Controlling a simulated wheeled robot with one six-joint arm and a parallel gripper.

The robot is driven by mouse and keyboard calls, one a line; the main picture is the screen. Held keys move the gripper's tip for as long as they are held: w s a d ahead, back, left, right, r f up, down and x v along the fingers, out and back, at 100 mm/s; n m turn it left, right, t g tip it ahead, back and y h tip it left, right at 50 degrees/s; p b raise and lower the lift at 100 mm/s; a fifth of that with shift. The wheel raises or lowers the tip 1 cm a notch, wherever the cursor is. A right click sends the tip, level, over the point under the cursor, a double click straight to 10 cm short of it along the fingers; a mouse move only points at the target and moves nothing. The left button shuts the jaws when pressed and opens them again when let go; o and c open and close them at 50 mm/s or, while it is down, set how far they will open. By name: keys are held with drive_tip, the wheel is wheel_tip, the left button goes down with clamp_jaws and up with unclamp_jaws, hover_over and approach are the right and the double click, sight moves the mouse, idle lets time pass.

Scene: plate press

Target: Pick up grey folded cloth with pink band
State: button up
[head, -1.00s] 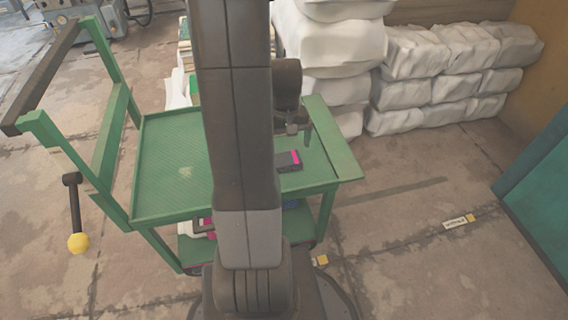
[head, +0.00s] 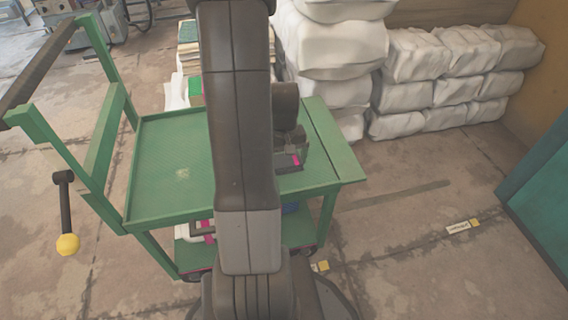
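The grey folded cloth with a pink band (head: 290,161) lies on the top shelf of the green cart (head: 165,180), near its right end. It is partly hidden behind my arm and gripper. My gripper (head: 290,148) is low over the cloth, at or just above it. Its fingers are small and dark here, and I cannot tell whether they are open or shut, or whether they touch the cloth.
Another item with a pink band (head: 203,230) is on the cart's lower shelf. White wrapped bales (head: 435,80) are stacked behind the cart. A teal panel (head: 545,190) stands at the right. The left part of the cart top is clear.

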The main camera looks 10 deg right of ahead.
sight(283, 160)
drive_tip(key=shift+c, duration=1)
wheel_tip(283, 160, up, 10)
drive_tip(key=p, duration=0.3)
drive_tip(key=shift+p, duration=0.4)
drive_tip(key=o, duration=0.5)
drive_tip(key=c, duration=0.3)
drive_tip(key=shift+a, duration=0.1)
